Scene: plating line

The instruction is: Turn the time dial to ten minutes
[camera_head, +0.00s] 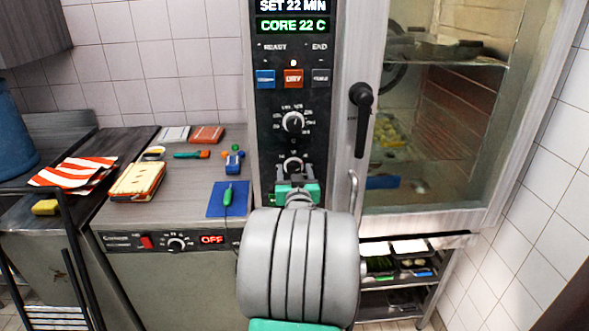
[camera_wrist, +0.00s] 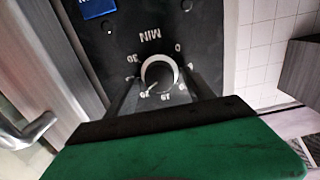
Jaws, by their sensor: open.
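The time dial (camera_wrist: 160,74) is a round dark knob with a light rim, marked MIN, and shows upside down in the wrist view. Its pointer line is toward the lower left, near the marks around 20. In the head view the dial (camera_head: 292,163) is the lower knob on the black oven panel, partly covered by my gripper (camera_head: 296,183). The display (camera_head: 292,6) above reads SET 22 MIN. My gripper (camera_wrist: 160,88) is open, with one dark finger on each side of the dial. Whether the fingers touch the knob is not clear.
Another dial (camera_head: 293,122) sits just above on the panel. The oven door handle (camera_head: 361,97) and a metal bar handle (camera_head: 352,190) stand to the right.

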